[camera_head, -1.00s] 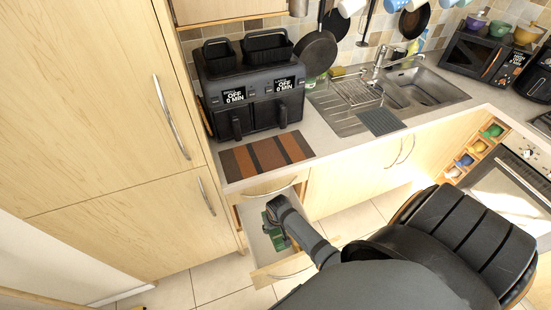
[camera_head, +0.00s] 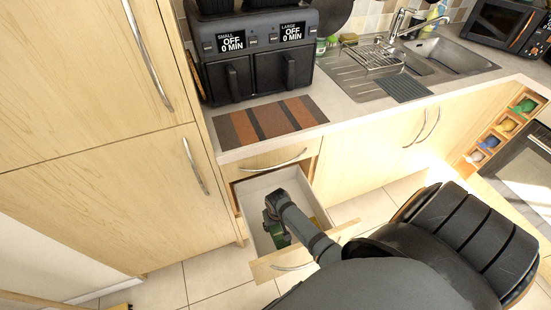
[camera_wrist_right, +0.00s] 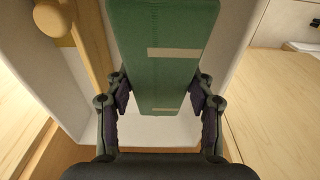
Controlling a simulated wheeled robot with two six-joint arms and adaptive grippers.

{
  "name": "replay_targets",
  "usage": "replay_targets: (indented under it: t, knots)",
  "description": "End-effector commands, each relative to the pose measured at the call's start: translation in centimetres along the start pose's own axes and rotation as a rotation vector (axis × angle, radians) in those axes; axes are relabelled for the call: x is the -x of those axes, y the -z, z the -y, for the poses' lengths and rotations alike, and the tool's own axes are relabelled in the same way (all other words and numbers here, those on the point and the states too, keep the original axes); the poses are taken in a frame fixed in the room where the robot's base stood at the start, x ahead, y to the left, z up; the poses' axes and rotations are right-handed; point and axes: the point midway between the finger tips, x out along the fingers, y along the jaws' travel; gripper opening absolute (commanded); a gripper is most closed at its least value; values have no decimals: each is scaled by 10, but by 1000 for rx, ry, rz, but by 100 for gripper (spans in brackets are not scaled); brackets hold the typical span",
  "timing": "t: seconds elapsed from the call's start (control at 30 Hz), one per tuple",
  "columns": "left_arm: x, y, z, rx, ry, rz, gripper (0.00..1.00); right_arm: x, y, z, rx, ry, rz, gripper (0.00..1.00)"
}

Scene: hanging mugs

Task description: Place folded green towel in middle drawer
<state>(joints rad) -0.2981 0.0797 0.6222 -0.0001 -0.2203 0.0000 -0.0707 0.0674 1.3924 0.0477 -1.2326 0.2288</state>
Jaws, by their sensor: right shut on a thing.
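The open drawer (camera_head: 262,268) sits below a closed top drawer (camera_head: 275,161) and is pulled out toward me. My right gripper (camera_head: 277,228) is down inside it. The folded green towel (camera_head: 283,241) is partly hidden by my gripper and arm in the head view. In the right wrist view, the green towel (camera_wrist_right: 165,45), with two pale stripes, is between the fingers of my right gripper (camera_wrist_right: 161,90), which is shut on it. Pale drawer walls surround it. I cannot tell whether the towel touches the drawer bottom. My left gripper is not in view.
A wooden piece with a round knob (camera_wrist_right: 54,20) is left of the towel in the right wrist view. A tall cupboard (camera_head: 110,200) stands left of the drawer. A striped mat (camera_head: 270,121) and a black air fryer (camera_head: 255,60) are on the counter above.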

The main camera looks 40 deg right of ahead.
Motion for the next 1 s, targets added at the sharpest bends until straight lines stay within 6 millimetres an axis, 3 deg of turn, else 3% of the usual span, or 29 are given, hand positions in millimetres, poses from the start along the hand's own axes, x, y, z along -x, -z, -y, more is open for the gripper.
replay_targets:
  t: [0.37,0.57,0.6,1.0]
  knots:
    - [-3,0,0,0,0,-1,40,-3,0,0,0,0,0,21]
    - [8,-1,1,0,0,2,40,0,0,0,0,-1,1,21]
    - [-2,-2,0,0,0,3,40,-11,-1,0,0,-1,2,21]
    - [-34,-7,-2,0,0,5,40,-59,-6,0,1,-1,1,21]
